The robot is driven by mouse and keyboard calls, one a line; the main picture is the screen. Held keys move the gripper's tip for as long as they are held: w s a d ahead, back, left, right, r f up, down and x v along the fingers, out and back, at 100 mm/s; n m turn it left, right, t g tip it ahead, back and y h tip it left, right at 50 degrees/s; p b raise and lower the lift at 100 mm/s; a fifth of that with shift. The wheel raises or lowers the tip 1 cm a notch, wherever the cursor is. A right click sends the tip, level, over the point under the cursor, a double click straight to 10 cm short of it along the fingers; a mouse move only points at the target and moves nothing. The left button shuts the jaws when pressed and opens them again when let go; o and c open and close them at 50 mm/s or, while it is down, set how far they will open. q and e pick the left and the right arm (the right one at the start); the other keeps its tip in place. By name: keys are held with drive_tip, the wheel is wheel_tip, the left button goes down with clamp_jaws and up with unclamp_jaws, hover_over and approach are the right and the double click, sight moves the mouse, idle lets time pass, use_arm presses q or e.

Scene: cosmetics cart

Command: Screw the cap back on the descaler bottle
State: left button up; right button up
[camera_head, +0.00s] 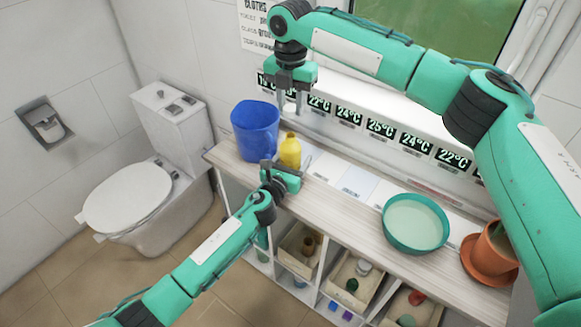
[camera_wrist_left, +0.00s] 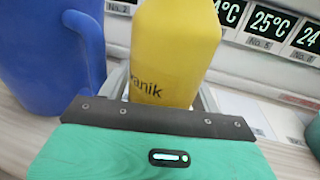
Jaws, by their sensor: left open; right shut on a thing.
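The yellow descaler bottle (camera_head: 290,151) stands upright on the shelf top, right of the blue pitcher. It fills the middle of the left wrist view (camera_wrist_left: 176,55), with part of its label showing. My left gripper (camera_head: 293,166) is open at the bottle's near side, its fingers reaching along both sides low down; I cannot tell whether they touch it. My right gripper (camera_head: 289,104) points down above the bottle, apart from it. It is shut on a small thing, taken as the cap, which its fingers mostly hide.
The blue pitcher (camera_head: 255,131) stands close at the bottle's left, its handle toward it in the left wrist view (camera_wrist_left: 45,55). A teal bowl (camera_head: 416,224) and a terracotta pot (camera_head: 491,254) stand at the right. A temperature display strip (camera_head: 381,129) runs behind. The shelf between bottle and bowl is mostly clear.

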use_arm(q)
drive_tip(key=c, duration=1.1)
drive_tip(key=shift+c, duration=0.2)
use_arm(e)
hover_over(291, 135)
drive_tip(key=shift+s+f, duration=0.1)
drive_tip(key=shift+f, duration=2.35)
drive_tip(key=shift+f, duration=0.15)
drive_tip(key=shift+f, duration=0.75)
drive_tip(key=shift+f, duration=0.6)
